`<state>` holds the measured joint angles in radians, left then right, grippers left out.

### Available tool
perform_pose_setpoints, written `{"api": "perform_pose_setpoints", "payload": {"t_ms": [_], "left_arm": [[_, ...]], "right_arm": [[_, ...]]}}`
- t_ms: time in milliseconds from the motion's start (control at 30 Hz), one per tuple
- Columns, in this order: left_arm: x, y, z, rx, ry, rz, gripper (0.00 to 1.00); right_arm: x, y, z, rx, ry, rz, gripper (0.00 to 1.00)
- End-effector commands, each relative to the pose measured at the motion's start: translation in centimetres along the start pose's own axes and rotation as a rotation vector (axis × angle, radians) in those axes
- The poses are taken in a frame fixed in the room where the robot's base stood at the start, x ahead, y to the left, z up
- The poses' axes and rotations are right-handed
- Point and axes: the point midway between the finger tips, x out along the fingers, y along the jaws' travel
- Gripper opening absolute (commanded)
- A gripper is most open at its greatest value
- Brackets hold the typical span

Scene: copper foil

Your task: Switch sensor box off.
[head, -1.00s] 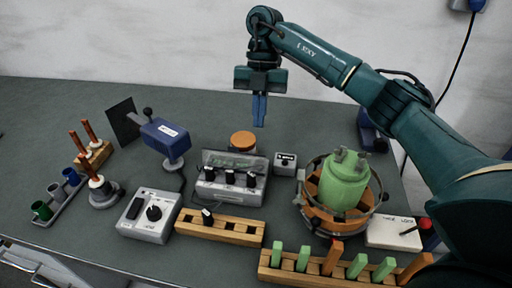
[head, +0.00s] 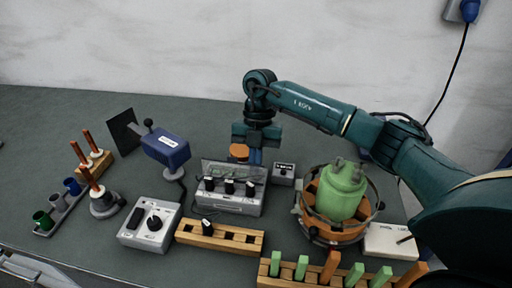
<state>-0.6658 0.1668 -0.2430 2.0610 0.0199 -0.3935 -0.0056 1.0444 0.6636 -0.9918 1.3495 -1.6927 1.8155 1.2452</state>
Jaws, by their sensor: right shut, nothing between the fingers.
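My right gripper (head: 255,158) points straight down, shut and empty. Its blue fingertips are behind the grey box with several black knobs (head: 231,192) and its clear panel, just left of a small grey box with a dark-marked face (head: 284,174). Another grey box (head: 148,224) at the front left has a dark rocker-like part and a black knob. The labels are too small to read, so I cannot tell for certain which is the sensor box. The fingers look apart from the small box. My left gripper is not in view.
A green vessel in a round orange-and-metal holder (head: 339,195) stands right of the boxes. A blue device on a stand (head: 166,148) is at left. An orange round piece (head: 239,151) is beside the fingers. Wooden racks (head: 219,237) line the front. The back of the table is clear.

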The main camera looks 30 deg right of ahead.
Motion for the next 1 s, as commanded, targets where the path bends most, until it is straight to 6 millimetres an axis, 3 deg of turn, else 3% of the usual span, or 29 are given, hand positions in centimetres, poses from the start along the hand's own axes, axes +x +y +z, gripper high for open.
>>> {"api": "perform_pose_setpoints", "payload": {"t_ms": [567, 1000], "left_arm": [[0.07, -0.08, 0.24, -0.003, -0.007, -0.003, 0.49], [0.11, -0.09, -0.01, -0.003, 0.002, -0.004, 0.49]], "right_arm": [[1.14, -0.03, -0.15, -0.003, -0.072, -0.003, 0.00], [0.81, 0.01, 0.58, 0.004, -0.066, -0.002, 0.00]]}}
